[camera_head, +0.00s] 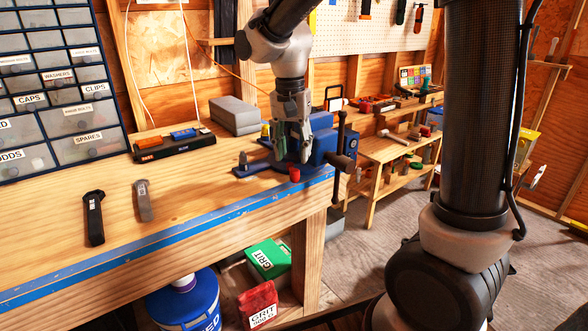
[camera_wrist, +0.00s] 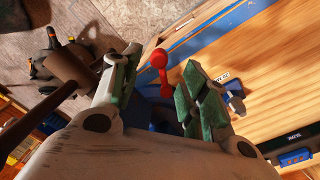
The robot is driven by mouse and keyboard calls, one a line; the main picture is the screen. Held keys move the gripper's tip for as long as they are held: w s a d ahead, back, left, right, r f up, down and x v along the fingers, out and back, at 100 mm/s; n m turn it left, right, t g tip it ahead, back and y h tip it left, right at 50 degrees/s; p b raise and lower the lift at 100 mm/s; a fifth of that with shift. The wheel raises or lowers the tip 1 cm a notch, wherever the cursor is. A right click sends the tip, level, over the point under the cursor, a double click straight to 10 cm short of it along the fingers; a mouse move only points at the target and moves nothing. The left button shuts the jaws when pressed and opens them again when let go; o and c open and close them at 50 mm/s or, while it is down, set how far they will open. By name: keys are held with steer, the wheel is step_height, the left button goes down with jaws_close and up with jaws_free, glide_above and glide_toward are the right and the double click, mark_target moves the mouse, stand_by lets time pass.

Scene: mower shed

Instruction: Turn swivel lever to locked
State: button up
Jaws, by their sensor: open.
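A small red lever with rounded ends (camera_wrist: 159,66) lies at the base of the blue vise (camera_head: 326,140), near the bench's front edge. I take it to be the swivel lever; only its red knob (camera_head: 294,174) shows clearly in the head view. My gripper (camera_head: 293,157) points down beside the vise, just behind the knob in the picture. In the wrist view the open fingers are on either side of the red lever; I cannot tell whether either touches it. A small white label (camera_wrist: 222,77) beside the base is too small to read. The fingers hide part of the vise.
The vise's brown-ended handle (camera_head: 341,162) sticks out at the bench's front right. A grey block (camera_head: 235,115) and a black tray of coloured items (camera_head: 174,144) stand behind. Two loose tools, one black (camera_head: 94,217) and one grey (camera_head: 143,199), lie left. The bench between is clear.

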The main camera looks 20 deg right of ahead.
mark_target(294, 170)
step_height(294, 170, down, 6)
steer(key=shift+s+d+r, duration=0.1)
steer(key=shift+r, duration=0.1)
